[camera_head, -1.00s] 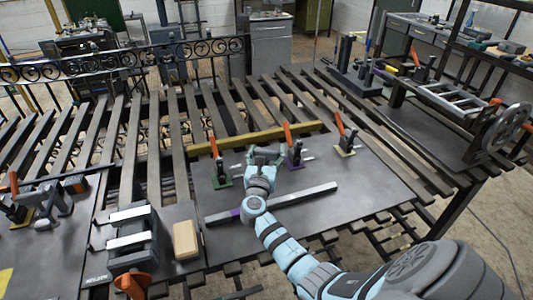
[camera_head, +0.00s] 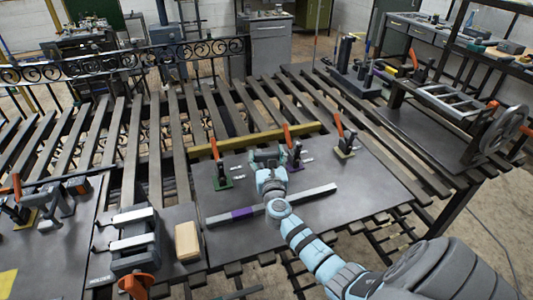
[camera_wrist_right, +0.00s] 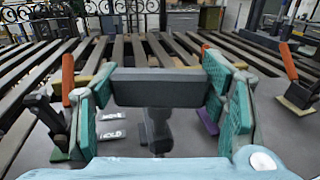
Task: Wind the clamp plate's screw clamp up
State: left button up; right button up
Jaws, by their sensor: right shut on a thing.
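The clamp plate (camera_head: 350,195) is a large dark plate on the slatted bench, with orange-handled clamps on green, purple and yellow bases. Between the green-based and purple-based clamps, my right gripper (camera_head: 268,156) is shut on a dark grey crossbar. In the right wrist view this crossbar (camera_wrist_right: 170,87), which I take as the screw clamp's handle, lies level between my teal finger pads, on a black post (camera_wrist_right: 157,128). The post's foot is partly hidden. My left gripper is not in view.
The green-based clamp (camera_head: 222,182), purple-based clamp (camera_head: 293,162) and yellow-based clamp (camera_head: 345,152) stand close around the gripper. A grey bar with a purple band (camera_head: 315,193) lies in front. A tan block (camera_head: 187,241) sits to the left. A yellow bar (camera_head: 240,142) runs behind.

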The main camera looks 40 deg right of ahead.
jog(key=shift+f+n+t+y, duration=0.1)
jog(key=shift+n+t+y, duration=0.5)
jog(key=shift+n+y, duration=0.45)
jog(key=n+y+b, duration=0.1)
jog(key=y, duration=0.1)
jog(key=shift+f+t+y, duration=0.1)
jog(key=shift+t+y, duration=0.25)
jog(key=shift+t, duration=0.05)
jog(key=n+y+b, duration=0.2)
jog(key=b, duration=0.1)
jog(key=shift+t+y, duration=0.3)
jog(key=shift+y, duration=0.1)
jog(key=shift+n+y+b, duration=0.55)
jog(key=shift+y+b, duration=0.1)
jog(key=shift+y, duration=0.15)
jog(key=o, duration=1.2)
jog(key=shift+c, duration=0.2)
